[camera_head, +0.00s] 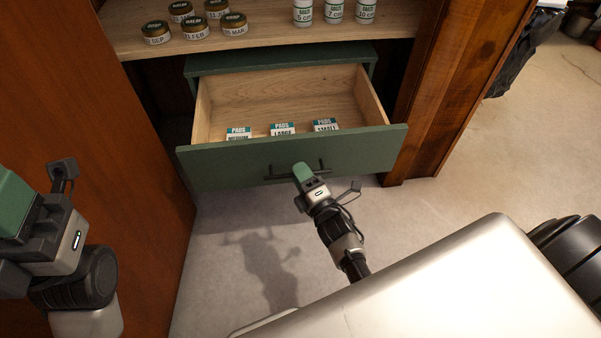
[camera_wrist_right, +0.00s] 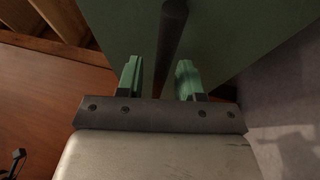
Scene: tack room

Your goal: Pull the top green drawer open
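The top green drawer (camera_head: 345,150) is pulled well out of its green cabinet (camera_head: 285,60), its pale wooden inside showing. Its dark bar handle (camera_head: 280,173) is on the front and also shows in the right wrist view (camera_wrist_right: 172,35). My right gripper (camera_head: 303,173) is at the handle. In the right wrist view its two green fingers (camera_wrist_right: 160,80) stand apart on either side of the bar, with a visible gap on the left, so it looks open around the bar. My left gripper (camera_head: 12,205) is at the left edge, partly cut off, away from the drawer.
Boxes of pads (camera_head: 283,130) lie in the drawer. A wooden shelf (camera_head: 270,35) above holds several small jars (camera_head: 194,29) and white bottles (camera_head: 334,11). A reddish wooden panel (camera_head: 90,110) stands left, a wooden post (camera_head: 455,90) right.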

